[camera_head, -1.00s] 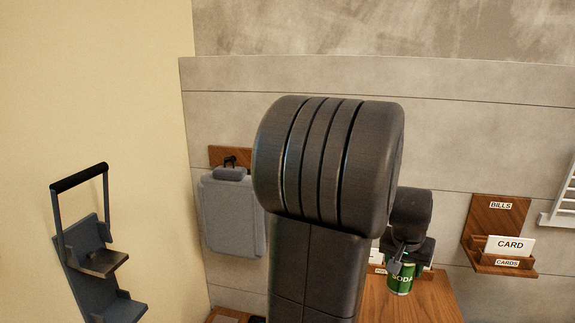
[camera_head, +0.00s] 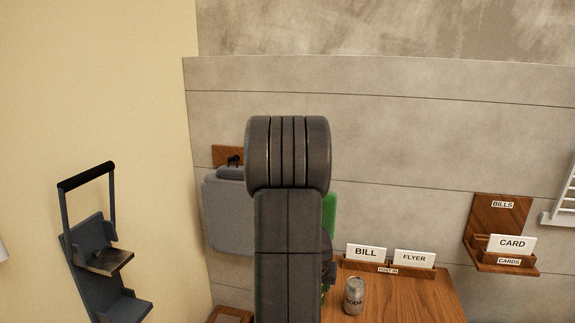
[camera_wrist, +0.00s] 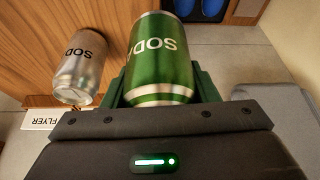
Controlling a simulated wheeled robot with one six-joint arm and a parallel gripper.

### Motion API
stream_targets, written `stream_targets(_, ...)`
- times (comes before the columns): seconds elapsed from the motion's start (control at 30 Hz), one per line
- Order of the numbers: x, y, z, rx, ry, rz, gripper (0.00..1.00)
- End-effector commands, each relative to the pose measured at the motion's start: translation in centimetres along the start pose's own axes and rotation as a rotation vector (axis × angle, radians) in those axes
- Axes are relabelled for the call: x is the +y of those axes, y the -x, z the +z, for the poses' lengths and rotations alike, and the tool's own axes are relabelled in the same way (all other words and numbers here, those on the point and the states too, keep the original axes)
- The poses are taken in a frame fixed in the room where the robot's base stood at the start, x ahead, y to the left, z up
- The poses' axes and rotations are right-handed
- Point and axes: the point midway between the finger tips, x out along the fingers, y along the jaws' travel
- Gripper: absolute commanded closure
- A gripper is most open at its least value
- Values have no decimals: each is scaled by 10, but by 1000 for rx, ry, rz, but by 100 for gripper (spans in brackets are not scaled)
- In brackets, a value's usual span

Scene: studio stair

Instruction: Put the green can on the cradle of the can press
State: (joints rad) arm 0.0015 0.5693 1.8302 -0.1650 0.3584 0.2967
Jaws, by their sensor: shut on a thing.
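The green soda can (camera_wrist: 160,55) is held between the green fingers of my gripper (camera_wrist: 163,88) in the wrist view. In the head view my arm hides most of my gripper and the can. The can press (camera_head: 87,240) is on the cream wall at the left, a dark blue frame with a black-gripped lever (camera_head: 86,176) raised at its top. It has a metal-topped ledge (camera_head: 105,261) and a lower blue ledge (camera_head: 125,308); I cannot tell which is the cradle. Both ledges look empty. The held can is apart from the press, to its right.
A grey soda can (camera_head: 354,296) stands on the wooden table (camera_head: 410,300), before a post holder (camera_head: 385,271) with BILL and FLYER cards. A grey bag (camera_head: 222,210) hangs on the back wall. A bills rack (camera_head: 500,228) is at right. Open space lies between arm and press.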

Motion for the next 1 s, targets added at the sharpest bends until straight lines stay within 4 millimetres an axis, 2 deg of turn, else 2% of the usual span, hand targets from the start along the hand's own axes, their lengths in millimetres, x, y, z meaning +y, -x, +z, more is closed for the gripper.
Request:
stream_targets(0.03,-18,-14,1,-5,33,-13,68)
stream_targets(0.1,-36,-27,1,-4,64,-26,68)
stream_targets(0.33,-85,-63,0,-2,149,-61,68)
stream_targets(0.8,-82,-134,28,1,144,-60,68)
stream_targets(1.0,-82,-151,36,1,144,-60,68)
